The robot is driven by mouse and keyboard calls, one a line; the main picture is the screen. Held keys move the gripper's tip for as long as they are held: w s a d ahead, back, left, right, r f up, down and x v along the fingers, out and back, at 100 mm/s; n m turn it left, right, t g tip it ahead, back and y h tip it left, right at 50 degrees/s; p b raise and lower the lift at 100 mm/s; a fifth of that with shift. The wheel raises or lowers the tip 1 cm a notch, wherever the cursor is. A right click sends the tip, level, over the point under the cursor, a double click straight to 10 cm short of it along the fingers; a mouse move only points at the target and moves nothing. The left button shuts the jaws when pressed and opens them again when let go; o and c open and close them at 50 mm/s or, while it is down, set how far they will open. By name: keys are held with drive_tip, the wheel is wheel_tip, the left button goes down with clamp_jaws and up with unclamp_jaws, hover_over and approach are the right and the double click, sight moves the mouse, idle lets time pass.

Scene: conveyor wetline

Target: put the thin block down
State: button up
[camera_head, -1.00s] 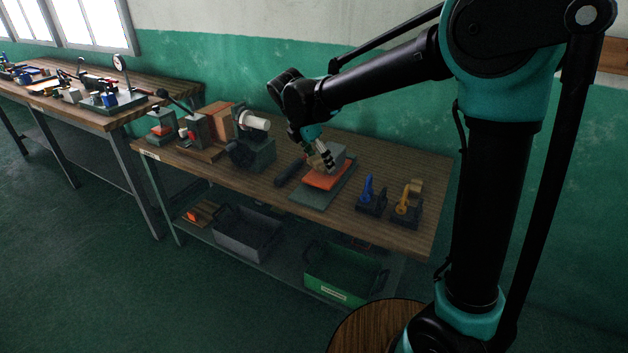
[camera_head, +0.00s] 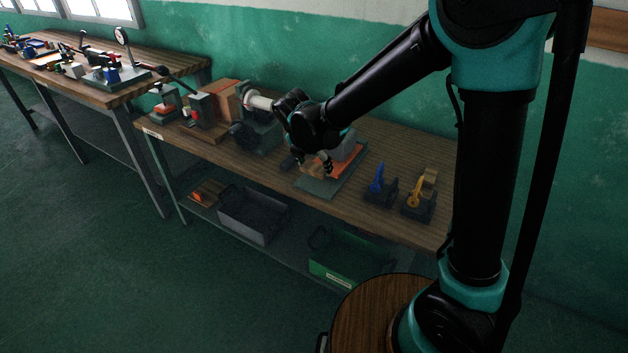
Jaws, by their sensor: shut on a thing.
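My gripper (camera_head: 318,168) is low over the front part of a grey-green plate (camera_head: 322,187) on the workbench. It is shut on a small tan block, the thin block (camera_head: 312,173). The arm's wrist hides part of the block, and I cannot tell whether it touches the plate. An orange pad (camera_head: 344,168) lies on the plate just right of the gripper, with a grey block (camera_head: 348,149) behind, partly hidden by the wrist.
Right of the plate stand a blue-handled clamp (camera_head: 377,182) and a yellow-handled clamp (camera_head: 414,202). A grey machine (camera_head: 262,132) stands to the left. Below are a grey bin (camera_head: 252,215) and a green bin (camera_head: 345,262). The bench's back right is clear.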

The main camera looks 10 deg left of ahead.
sight(312, 175)
drive_tip(key=shift+f, duration=3.1)
drive_tip(key=shift+f, duration=0.1)
drive_tip(key=o, duration=1.1)
drive_tip(key=v, duration=1.2)
